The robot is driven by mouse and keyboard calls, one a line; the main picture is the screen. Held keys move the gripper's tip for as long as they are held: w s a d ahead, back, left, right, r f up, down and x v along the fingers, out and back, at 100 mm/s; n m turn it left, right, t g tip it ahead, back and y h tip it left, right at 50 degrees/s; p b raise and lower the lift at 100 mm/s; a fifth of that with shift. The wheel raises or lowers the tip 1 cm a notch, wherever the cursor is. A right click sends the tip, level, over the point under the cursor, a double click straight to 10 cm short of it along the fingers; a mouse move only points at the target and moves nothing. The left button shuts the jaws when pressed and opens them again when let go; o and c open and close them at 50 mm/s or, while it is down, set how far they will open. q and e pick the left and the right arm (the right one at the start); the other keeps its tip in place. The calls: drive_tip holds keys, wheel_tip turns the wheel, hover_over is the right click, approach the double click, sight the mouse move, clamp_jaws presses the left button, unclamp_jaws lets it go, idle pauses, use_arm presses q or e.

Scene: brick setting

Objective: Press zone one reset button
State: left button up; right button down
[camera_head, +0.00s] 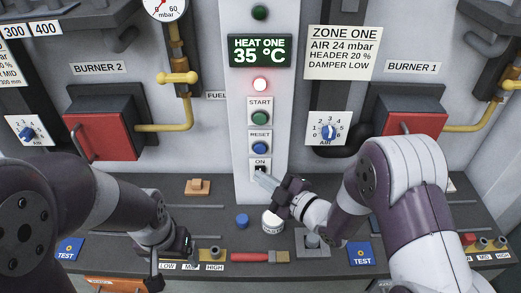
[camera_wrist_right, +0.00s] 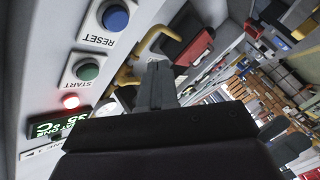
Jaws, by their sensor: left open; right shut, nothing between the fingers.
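The blue RESET button (camera_head: 260,148) is on the pale central column, below the green START button (camera_head: 260,118) and above the black ON switch (camera_head: 260,169). The RESET button also shows in the right wrist view (camera_wrist_right: 115,18), at the top left. My right gripper (camera_head: 263,179) is shut and empty, its tips just in front of and below the ON switch, lower than RESET. Its shut fingers show in the wrist view (camera_wrist_right: 156,84), apart from the RESET button in that picture. My left gripper (camera_head: 172,258) is low at the left over the bench, open; its fingers are partly hidden.
A red lamp (camera_head: 260,84) glows under the display (camera_head: 260,51), which reads HEAT ONE 35 °C. The ZONE ONE sign (camera_head: 342,52) is to the right. A white jar (camera_head: 272,222), a blue cap (camera_head: 242,221) and a red-handled brush (camera_head: 260,257) are on the bench below.

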sight(260, 149)
drive_tip(key=w, duration=0.6)
drive_tip(key=shift+b, duration=0.45)
idle(1.5)
drive_tip(key=shift+w+b, duration=0.3)
drive_tip(key=shift+w, duration=0.15)
drive_tip(key=shift+w, duration=0.4)
idle(0.6)
drive_tip(key=shift+s, duration=0.15)
drive_tip(key=shift+s+b, duration=0.35)
drive_tip(key=shift+s, duration=0.35)
